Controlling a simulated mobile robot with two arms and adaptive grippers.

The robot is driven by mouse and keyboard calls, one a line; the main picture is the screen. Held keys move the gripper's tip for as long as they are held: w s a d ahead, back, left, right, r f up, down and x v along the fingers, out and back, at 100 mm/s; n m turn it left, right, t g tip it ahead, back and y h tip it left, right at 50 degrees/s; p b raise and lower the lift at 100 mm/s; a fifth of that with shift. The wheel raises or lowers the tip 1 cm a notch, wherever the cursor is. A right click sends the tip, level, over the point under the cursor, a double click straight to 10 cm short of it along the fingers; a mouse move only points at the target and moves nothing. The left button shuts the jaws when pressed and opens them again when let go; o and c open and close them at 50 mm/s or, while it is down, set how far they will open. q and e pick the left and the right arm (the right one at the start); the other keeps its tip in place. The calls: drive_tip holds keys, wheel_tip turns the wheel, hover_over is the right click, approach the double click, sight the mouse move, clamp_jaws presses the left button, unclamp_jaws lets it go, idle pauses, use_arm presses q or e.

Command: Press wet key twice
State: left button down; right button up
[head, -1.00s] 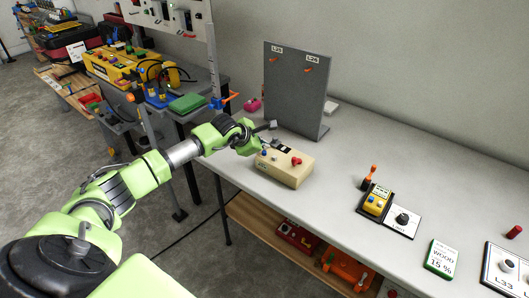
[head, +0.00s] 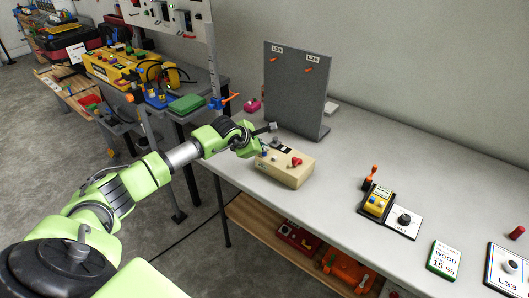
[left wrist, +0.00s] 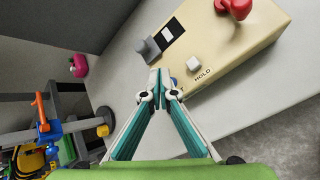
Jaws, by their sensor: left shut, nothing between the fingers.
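A beige meter box (head: 286,168) sits on the grey bench, and it also shows in the left wrist view (left wrist: 235,50). On its top are a red knob (left wrist: 236,7), a white key (left wrist: 193,64) by the word HOLD, a grey knob (left wrist: 147,49) and a dark display strip (left wrist: 173,31). A blue key (left wrist: 174,82) shows just beside my fingertips; its label is mostly hidden, with only a final T showing. My left gripper (left wrist: 156,78) is shut and empty, its tips at the near edge of the box top. I cannot tell whether they touch the key. My right gripper is not in view.
A grey upright panel (head: 295,88) stands behind the box. The bench between the box and the yellow meter is clear.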

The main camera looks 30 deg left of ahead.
sight(263, 153)
use_arm(q)
drive_tip(key=shift+f, duration=0.15)
drive_tip(key=shift+r, duration=0.8)
drive_tip(key=shift+r+p, duration=0.1)
drive_tip(key=shift+p, duration=0.2)
wheel_tip(263, 153, up, 6)
drive_tip(key=p, duration=0.3)
idle(1.8)
